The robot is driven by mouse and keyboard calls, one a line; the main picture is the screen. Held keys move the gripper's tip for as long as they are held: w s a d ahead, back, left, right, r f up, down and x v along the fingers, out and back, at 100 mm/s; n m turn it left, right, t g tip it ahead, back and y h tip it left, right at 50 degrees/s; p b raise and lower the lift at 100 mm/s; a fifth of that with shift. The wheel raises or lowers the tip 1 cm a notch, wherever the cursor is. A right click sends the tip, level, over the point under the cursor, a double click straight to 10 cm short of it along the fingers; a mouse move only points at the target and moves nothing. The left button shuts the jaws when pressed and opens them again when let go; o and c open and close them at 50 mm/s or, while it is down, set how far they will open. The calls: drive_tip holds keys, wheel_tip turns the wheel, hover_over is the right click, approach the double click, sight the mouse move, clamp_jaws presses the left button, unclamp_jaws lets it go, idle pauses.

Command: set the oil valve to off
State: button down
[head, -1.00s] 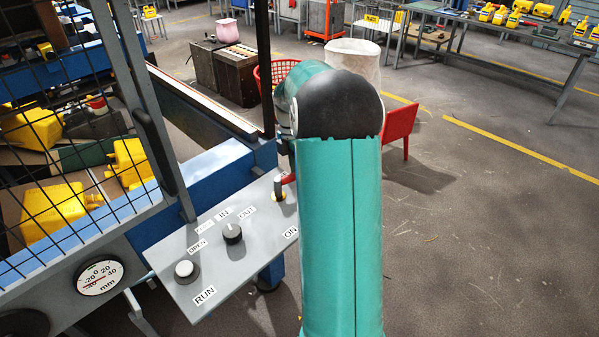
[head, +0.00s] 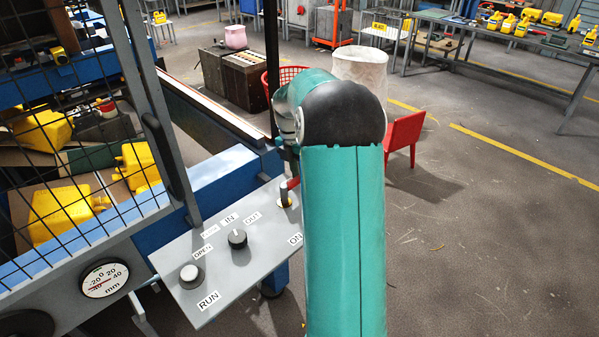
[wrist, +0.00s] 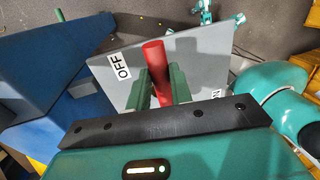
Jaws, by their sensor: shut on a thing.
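The oil valve has a red lever handle (wrist: 154,58), which stands up between the two green fingers of my gripper (wrist: 160,84) in the wrist view. The gripper is shut on the handle. My arm hides most of the gripper there.
The grey panel (head: 262,256) also carries a black knob (head: 237,239) and a pale RUN button (head: 191,276). A mesh guard with yellow jerry cans (head: 62,212) stands at the left. A red chair (head: 404,134) stands behind my arm.

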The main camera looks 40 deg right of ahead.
drive_tip(key=c, duration=1.3)
unclamp_jaws()
drive_tip(key=shift+w+a, duration=0.15)
drive_tip(key=shift+o, duration=0.2)
wheel_tip(320, 180, up, 14)
drive_tip(key=w, duration=0.2)
drive_tip(key=shift+w+f, duration=0.2)
drive_tip(key=shift+w, duration=0.05)
